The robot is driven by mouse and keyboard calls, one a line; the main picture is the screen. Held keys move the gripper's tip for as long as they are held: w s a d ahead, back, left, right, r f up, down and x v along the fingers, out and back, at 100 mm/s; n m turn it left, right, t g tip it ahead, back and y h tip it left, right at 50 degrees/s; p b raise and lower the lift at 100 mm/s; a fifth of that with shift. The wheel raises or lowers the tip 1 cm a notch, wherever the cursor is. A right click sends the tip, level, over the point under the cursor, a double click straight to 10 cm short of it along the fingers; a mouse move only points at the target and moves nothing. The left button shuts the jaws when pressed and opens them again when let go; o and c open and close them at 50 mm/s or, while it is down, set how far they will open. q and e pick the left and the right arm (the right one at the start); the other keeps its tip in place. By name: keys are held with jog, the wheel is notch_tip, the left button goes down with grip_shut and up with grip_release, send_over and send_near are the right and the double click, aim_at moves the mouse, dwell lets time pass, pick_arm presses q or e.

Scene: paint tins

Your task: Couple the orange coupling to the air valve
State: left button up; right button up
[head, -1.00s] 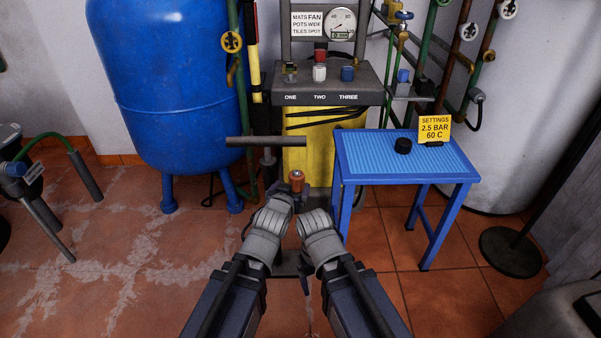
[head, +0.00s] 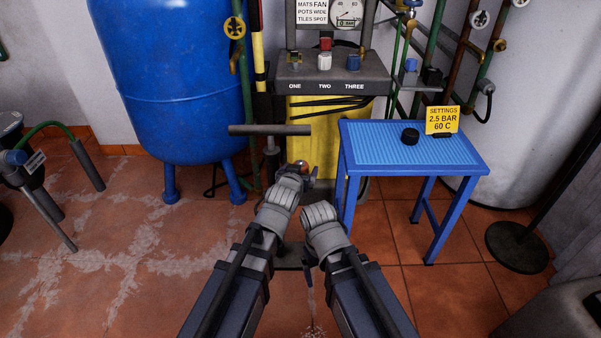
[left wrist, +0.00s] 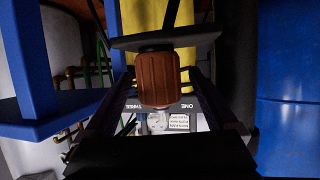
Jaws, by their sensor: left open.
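The orange coupling (left wrist: 157,80) is a ribbed orange-brown cylinder. In the left wrist view it sits between the spread fingers of my left gripper (left wrist: 157,92), which is open around it. In the head view only a bit of the coupling (head: 302,164) shows at the left gripper (head: 299,171). My right gripper (head: 318,212) is beside the left one, its fingers mostly hidden by its wrist. The grey panel (head: 333,78) marked ONE, TWO, THREE carries a brass fitting (head: 294,61), a white one (head: 324,62) and a blue one (head: 353,62). I cannot tell which part is the air valve.
A T-shaped handle (head: 270,130) stands just beyond my left gripper. A blue table (head: 365,160) with a black knob (head: 410,137) and a yellow settings card (head: 442,120) is at right. A blue tank (head: 180,80) is at left. Open tiled floor lies at lower left.

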pick_arm(q)
jog(key=x, duration=0.3)
jog(key=shift+w+d+b, duration=0.1)
jog(key=shift+b, duration=0.3)
grip_shut()
dwell(0.3)
jog(key=shift+r, duration=0.2)
